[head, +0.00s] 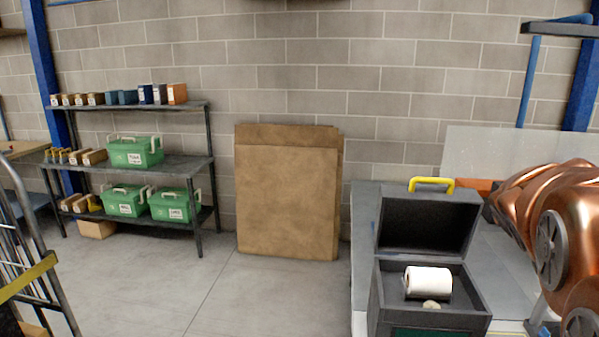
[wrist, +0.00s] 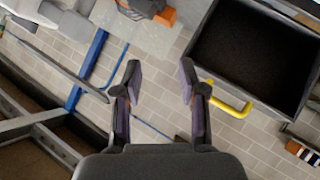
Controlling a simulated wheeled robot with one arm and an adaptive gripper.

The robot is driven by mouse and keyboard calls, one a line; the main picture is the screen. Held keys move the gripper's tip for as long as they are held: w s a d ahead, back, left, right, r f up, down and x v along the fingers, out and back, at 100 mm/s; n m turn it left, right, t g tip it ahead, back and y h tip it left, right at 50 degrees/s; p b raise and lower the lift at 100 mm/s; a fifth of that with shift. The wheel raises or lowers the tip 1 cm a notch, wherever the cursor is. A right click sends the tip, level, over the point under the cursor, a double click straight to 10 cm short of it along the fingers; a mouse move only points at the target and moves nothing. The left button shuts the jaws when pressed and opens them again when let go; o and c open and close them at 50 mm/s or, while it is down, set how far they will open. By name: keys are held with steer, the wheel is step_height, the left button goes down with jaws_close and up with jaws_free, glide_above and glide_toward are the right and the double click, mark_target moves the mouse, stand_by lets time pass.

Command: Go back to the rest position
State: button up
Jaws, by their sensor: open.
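My gripper (wrist: 160,80) is open in the wrist view, with nothing between its two fingers. The head view shows my copper arm at the right edge, but the gripper cannot be made out there. A dark toolbox (head: 431,325) with a raised lid and a yellow handle (head: 431,184) stands on the grey worktop (head: 364,215). Inside it are a white roll (head: 428,281) and a small pale item (head: 431,304). In the wrist view the lid's dark inside (wrist: 250,50) and the yellow handle (wrist: 228,101) are right of the fingers, apart from them.
A shelf rack (head: 180,163) with green boxes (head: 125,201) and small cartons stands at the left. Brown cardboard sheets (head: 287,203) lean on the brick wall. A cart (head: 40,262) is at the left edge. Floor (head: 235,295) between cart and worktop is clear.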

steer(key=s+a+f+g+y, duration=0.4)
steer(key=s+a+f+g, duration=0.2)
steer(key=s+a+f, duration=0.9)
steer(key=s+a+f+g+y, duration=0.1)
steer(key=s+a+f, duration=0.3)
steer(key=s, duration=0.5)
steer(key=s+a+f+g+y, duration=0.2)
steer(key=s+a, duration=0.4)
steer(key=s, duration=0.3)
steer(key=f+g, duration=0.1)
steer(key=g, duration=0.1)
steer(key=shift+s+a+f+n+g+y+b, duration=0.25)
steer(key=shift+s+f+n+g+y+b, duration=0.05)
steer(key=shift+s+f, duration=0.1)
steer(key=shift+d, duration=0.1)
